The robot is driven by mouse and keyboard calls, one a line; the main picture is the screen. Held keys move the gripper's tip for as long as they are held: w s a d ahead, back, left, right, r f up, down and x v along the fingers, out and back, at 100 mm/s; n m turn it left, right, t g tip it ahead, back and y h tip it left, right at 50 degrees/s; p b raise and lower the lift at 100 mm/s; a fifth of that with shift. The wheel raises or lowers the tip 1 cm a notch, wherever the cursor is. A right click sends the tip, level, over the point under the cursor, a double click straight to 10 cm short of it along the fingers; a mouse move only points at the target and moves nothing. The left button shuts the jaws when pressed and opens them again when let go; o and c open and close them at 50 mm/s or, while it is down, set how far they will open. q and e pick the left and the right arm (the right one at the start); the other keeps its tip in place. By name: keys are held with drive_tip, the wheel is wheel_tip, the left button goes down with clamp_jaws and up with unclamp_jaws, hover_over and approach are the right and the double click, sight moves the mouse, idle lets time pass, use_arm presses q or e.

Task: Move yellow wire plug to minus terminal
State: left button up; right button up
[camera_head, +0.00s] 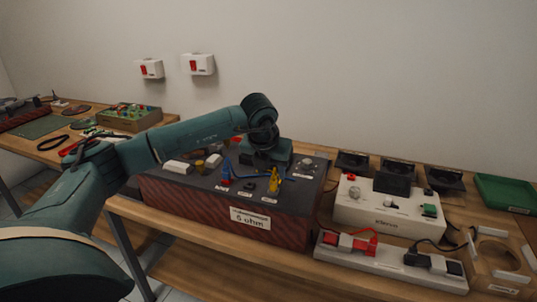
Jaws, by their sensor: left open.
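The yellow wire plug (274,182) stands upright on the dark top of the box labelled "5 ohm" (180,205), toward its right front. A blue wire runs between it and a red and blue terminal (226,177) on its left. White labels lie near both, too small to read, so I cannot tell which terminal is minus. My left gripper (272,166) is open, just above and behind the yellow plug. Its fingertips are hard to make out, and I cannot tell whether they touch the plug. My right gripper is not in view.
A white device (388,208) with knobs stands to the right, behind a power strip (390,262) with red and black plugs. Dark speakers (443,179) and a green tray (508,193) lie farther right. A second table (60,145) holds electronics at left.

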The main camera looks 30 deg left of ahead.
sight(273, 179)
use_arm(q)
drive_tip(key=shift+x, duration=2.45)
drive_tip(key=shift+c, duration=0.5)
drive_tip(key=shift+r, duration=0.1)
clamp_jaws()
drive_tip(key=c, duration=0.6)
unclamp_jaws()
clamp_jaws()
drive_tip(key=shift+r+p, duration=0.5)
drive_tip(key=shift+r, duration=0.1)
drive_tip(key=shift+r+p, duration=0.85)
drive_tip(key=shift+r, duration=0.8)
drive_tip(key=shift+d, duration=0.2)
